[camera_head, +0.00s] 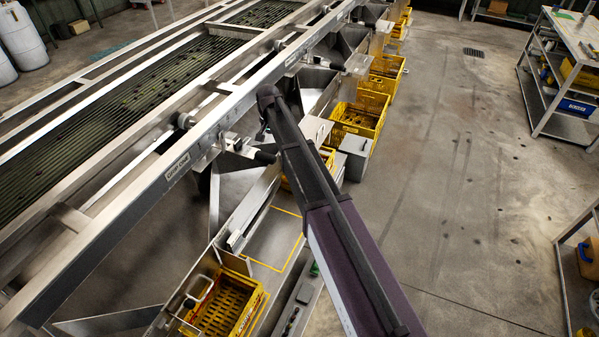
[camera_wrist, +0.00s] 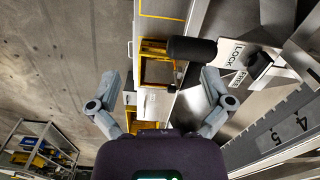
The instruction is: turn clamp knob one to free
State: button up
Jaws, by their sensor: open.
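In the wrist view a pale plate (camera_wrist: 233,68) bears the words LOCK and FREE. A black knob (camera_wrist: 259,64) sits by the plate, right of my gripper; I cannot tell which word it points to. A thick black cylindrical grip (camera_wrist: 192,49) on a short rod stands left of the plate, and also shows in the head view (camera_head: 265,157). My gripper (camera_wrist: 160,76) is open and empty, its fingers wide apart, touching neither the knob nor the grip.
The sizer's long steel rail (camera_head: 130,196) runs beside my arm, with a small label plate (camera_head: 177,166) on it. Yellow crates (camera_head: 362,118) stand below along the machine. A shelf rack (camera_head: 548,75) stands right. The concrete floor between is clear.

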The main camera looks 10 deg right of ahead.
jog(key=s+d+f+n+b, duration=0.1)
jog(key=s+d+f+b, duration=0.2)
jog(key=s+d, duration=0.5)
jog(key=s, duration=0.3)
jog(key=shift+s+d+n, duration=0.2)
jog(key=shift+d+n, duration=0.05)
jog(key=shift+n, duration=0.05)
jog(key=shift+f, duration=0.1)
jog(key=s+d+n, duration=0.1)
jog(key=s+d, duration=0.3)
jog(key=s, duration=0.5)
jog(key=s+d+n, duration=0.1)
jog(key=s+d, duration=0.3)
jog(key=s, duration=0.5)
jog(key=shift+s+d, duration=0.2)
jog(key=shift+d, duration=0.15)
